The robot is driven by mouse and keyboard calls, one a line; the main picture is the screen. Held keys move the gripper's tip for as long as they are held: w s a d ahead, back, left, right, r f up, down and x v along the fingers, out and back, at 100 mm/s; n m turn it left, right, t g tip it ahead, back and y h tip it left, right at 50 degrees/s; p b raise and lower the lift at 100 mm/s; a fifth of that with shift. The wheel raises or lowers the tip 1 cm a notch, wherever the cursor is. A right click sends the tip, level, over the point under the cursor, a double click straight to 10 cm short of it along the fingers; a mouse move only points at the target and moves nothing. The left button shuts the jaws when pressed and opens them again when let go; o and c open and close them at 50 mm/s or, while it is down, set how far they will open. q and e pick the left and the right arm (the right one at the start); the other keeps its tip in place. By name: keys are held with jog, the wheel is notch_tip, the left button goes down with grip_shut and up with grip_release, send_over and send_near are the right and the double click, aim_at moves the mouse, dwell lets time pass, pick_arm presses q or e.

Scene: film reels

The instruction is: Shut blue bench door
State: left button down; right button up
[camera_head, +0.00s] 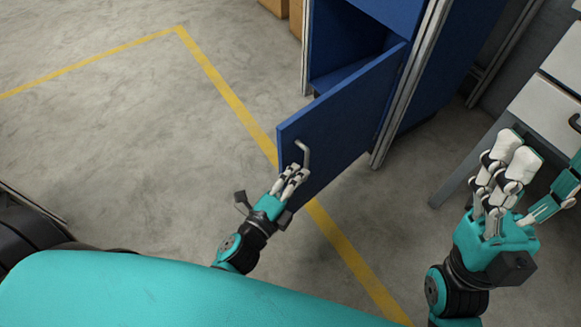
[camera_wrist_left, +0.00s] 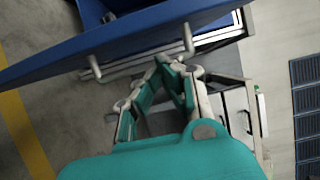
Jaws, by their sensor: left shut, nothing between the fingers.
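The blue bench door (camera_head: 335,122) stands ajar in the head view, swung out from the blue bench (camera_head: 380,15), with a dark opening behind it. A grey bar handle (camera_head: 305,155) is on its outer face near the free edge. My left gripper (camera_head: 294,174) is shut and empty, close to the handle; contact cannot be told. In the left wrist view the door (camera_wrist_left: 60,58) crosses the upper left, the handle (camera_wrist_left: 188,40) is just beyond my left fingertips (camera_wrist_left: 172,64). My right gripper (camera_head: 530,180) is open and empty at the right, away from the door.
A grey-white table or cabinet (camera_head: 545,110) stands at the right, near my right gripper. Yellow floor lines (camera_head: 225,90) run across the concrete, one passing under the door. Brown boxes (camera_head: 283,8) sit at the top.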

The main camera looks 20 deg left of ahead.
pick_arm(q)
jog(key=shift+w+a, duration=0.25)
jog(key=shift+a, duration=0.2)
jog(key=shift+w+a, duration=0.2)
jog(key=shift+a, duration=0.25)
